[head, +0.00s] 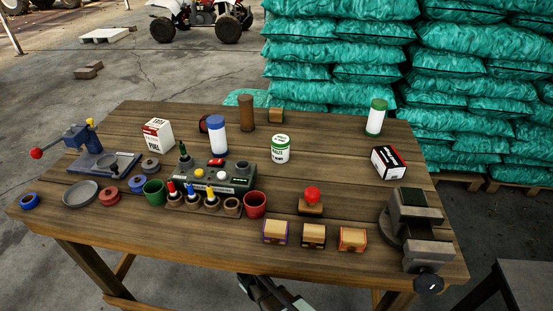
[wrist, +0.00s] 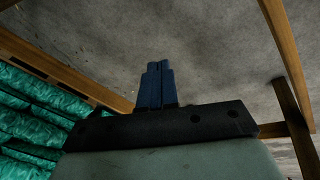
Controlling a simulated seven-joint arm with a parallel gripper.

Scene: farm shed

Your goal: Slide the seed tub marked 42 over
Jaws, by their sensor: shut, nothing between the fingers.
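Several tubs stand on the wooden table (head: 110,225) in the head view. I cannot tell which bears 42. My gripper (wrist: 156,68) shows in the wrist view with its blue fingers together and nothing between them. Part of my arm shows at the table's front edge in the head view.
A control box with buttons (head: 240,178) lies in front of the middle tub. A vise (head: 415,230) stands at the right, a black-and-white box (head: 388,162) behind it. Small wooden chests (head: 314,236) line the front. Clear boards lie right of the middle tub.

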